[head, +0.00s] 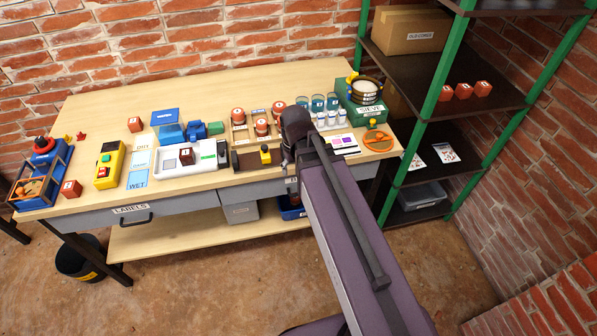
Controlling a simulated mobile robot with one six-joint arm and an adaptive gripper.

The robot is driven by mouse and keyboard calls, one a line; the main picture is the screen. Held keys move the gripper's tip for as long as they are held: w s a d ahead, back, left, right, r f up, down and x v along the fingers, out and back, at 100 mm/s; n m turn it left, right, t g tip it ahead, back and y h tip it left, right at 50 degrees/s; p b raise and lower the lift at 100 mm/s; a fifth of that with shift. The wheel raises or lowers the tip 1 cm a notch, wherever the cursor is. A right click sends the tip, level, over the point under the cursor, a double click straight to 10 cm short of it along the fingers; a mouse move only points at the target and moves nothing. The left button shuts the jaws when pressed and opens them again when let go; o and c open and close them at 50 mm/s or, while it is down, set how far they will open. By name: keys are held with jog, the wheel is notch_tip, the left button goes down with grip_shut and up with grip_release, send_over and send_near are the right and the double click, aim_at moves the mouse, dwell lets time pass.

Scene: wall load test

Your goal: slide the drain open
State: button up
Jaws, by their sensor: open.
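No part is readable as a drain from here. A shallow white tray (178,170) lies at the front middle of the bench, with a dark grey piece (222,148) at its right end. To its right is a brown block (247,160) with an upright yellow knob (265,153). I cannot tell which of these is the drain or its slide. My gripper (287,157) is small and dark at the end of my arm, just right of the yellow knob and apart from it. It is open, with no object visible in it. My arm hides part of the bench there.
A red-and-dark cube (186,156) sits in the tray. Jars with red lids (261,126) stand behind the brown block. Blue jars (317,102) and a green sieve box (362,108) are at the right. A yellow control box (110,165) is at the left. A shelf rack (440,95) stands right.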

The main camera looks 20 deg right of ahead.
jog(key=shift+s+d+f, duration=0.15)
jog(key=shift+s+d, duration=0.3)
jog(key=shift+s, duration=0.15)
jog(key=shift+s+d+m, duration=0.25)
jog(key=shift+s, duration=0.25)
jog(key=shift+s+d+m, duration=0.25)
jog(key=shift+s, duration=0.2)
